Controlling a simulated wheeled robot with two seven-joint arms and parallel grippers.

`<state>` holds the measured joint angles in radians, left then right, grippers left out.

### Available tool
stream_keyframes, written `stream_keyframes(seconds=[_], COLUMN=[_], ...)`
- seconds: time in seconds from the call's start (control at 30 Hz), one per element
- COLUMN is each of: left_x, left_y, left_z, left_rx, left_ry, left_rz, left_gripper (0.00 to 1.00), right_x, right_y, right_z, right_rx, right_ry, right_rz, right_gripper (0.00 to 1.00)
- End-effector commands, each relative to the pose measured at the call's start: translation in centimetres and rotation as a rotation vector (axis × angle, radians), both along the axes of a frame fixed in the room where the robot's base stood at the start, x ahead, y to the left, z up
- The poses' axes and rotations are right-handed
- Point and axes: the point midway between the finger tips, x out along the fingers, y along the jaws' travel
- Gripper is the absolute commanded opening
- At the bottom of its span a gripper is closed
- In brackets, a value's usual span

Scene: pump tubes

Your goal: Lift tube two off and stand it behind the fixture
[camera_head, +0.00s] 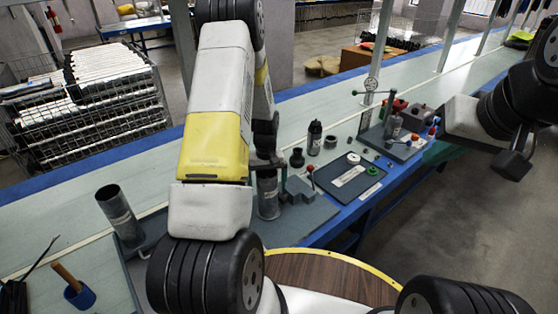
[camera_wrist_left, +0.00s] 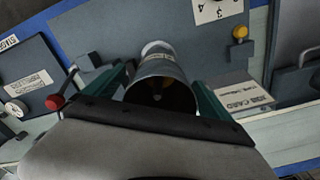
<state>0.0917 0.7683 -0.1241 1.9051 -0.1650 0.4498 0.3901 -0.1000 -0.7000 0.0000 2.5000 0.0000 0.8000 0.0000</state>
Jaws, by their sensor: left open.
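A grey metal tube (camera_head: 268,197) stands on a dark grey plate in the head view, partly behind my left forearm. My left gripper (camera_head: 266,160) is at its upper part. In the left wrist view the tube's open mouth (camera_wrist_left: 160,92) lies between the green fingers of my open left gripper (camera_wrist_left: 165,85); contact with the fingers cannot be told. A second grey tube (camera_head: 120,215) with a pale label stands tilted in the picture at the left. No tube number is readable. Grey fixture blocks (camera_head: 299,190) with a red knob are right of the first tube. My right arm's end (camera_head: 515,160) is at upper right; its finger opening is unclear.
A black bottle (camera_head: 314,138), a dark board (camera_head: 350,175) with a label and green knob, and a tool station (camera_head: 395,140) stand further right on the bench. The pale bench strip behind has free room.

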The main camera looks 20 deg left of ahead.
Motion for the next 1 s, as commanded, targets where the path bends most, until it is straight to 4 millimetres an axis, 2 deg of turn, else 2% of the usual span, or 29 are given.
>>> stream_keyframes(seconds=[0.13, 0.43, 0.47, 0.9, 0.93, 1.0], left_x=[0.00, 0.03, 0.03, 0.02, 0.02, 0.01], left_y=[0.01, 0.01, 0.01, 0.00, 0.00, -0.01], left_z=[-1.15, -1.34, -1.34, -1.32, -1.32, -1.32], left_rx=[0.000, -0.001, -0.001, -0.001, -0.001, -0.001], left_ry=[0.000, -0.001, -0.001, -0.001, -0.001, -0.001], left_rz=[0.000, 0.000, 0.000, -0.001, -0.001, -0.001], left_gripper=[0.95, 0.95, 0.91, 0.04, 0.65, 0.51], right_x=[0.00, 0.00, 0.00, 0.00, 0.00, 0.00], right_y=[0.00, 0.00, 0.00, 0.00, 0.00, 0.00], right_z=[0.00, 0.00, 0.00, 0.00, 0.00, 0.00], right_rx=[0.000, 0.000, 0.000, 0.000, 0.000, 0.000], right_ry=[0.000, 0.000, 0.000, 0.000, 0.000, 0.000], right_rz=[0.000, 0.000, 0.000, 0.000, 0.000, 0.000], right_gripper=[0.00, 0.00, 0.00, 0.00, 0.00, 0.00])
